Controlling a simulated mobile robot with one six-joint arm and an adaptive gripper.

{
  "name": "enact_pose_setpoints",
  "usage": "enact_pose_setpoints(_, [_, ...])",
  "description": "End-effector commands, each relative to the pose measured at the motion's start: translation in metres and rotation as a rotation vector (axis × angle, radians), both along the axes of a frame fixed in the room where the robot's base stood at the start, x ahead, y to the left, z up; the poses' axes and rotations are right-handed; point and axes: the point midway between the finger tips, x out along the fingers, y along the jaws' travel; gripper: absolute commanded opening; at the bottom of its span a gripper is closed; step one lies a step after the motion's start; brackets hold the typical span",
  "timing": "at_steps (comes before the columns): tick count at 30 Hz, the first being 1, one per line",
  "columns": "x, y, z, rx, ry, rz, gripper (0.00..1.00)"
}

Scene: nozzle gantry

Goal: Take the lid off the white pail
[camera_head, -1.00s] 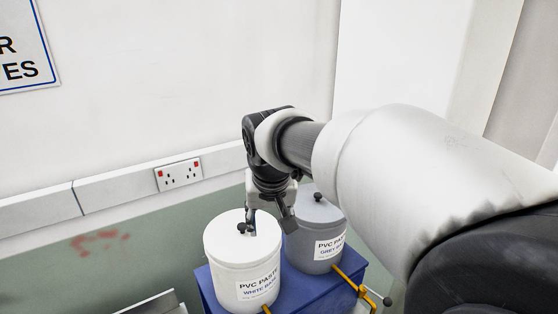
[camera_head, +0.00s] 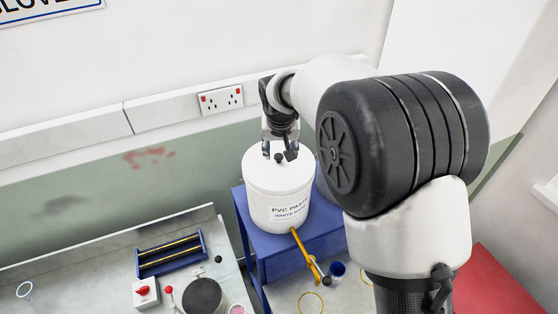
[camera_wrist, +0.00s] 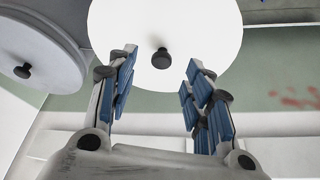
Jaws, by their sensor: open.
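The white pail (camera_head: 277,208) stands upright on a blue stand, its label facing the head camera. Its white lid (camera_head: 262,172) is on top, with a small black knob (camera_head: 278,157) in the middle. In the wrist view the lid (camera_wrist: 215,25) fills the top centre, and its knob (camera_wrist: 161,57) shows in the gap between my fingers. My gripper (camera_head: 279,152) points down over the lid. In the wrist view my gripper (camera_wrist: 160,72) is open and empty, its blue-padded fingers on both sides of the knob without touching it. The exact height of the fingertips over the lid is unclear.
A bench with a blue rack (camera_head: 170,255) is at left. A wall with sockets is behind.

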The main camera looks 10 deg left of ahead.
Motion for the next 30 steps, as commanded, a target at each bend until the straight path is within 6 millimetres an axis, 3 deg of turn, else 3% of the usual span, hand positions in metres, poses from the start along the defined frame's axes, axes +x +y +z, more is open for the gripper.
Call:
enact_pose_setpoints(5, [0.005,0.002,-0.009,-0.001,0.002,0.000,0.47])
enact_pose_setpoints(15, [0.026,0.010,-0.047,0.000,0.001,-0.002,0.47])
enact_pose_setpoints(23, [0.028,0.011,-0.050,0.001,-0.001,-0.002,0.47])
enact_pose_setpoints(30, [0.027,0.011,-0.050,0.000,0.000,-0.001,0.31])
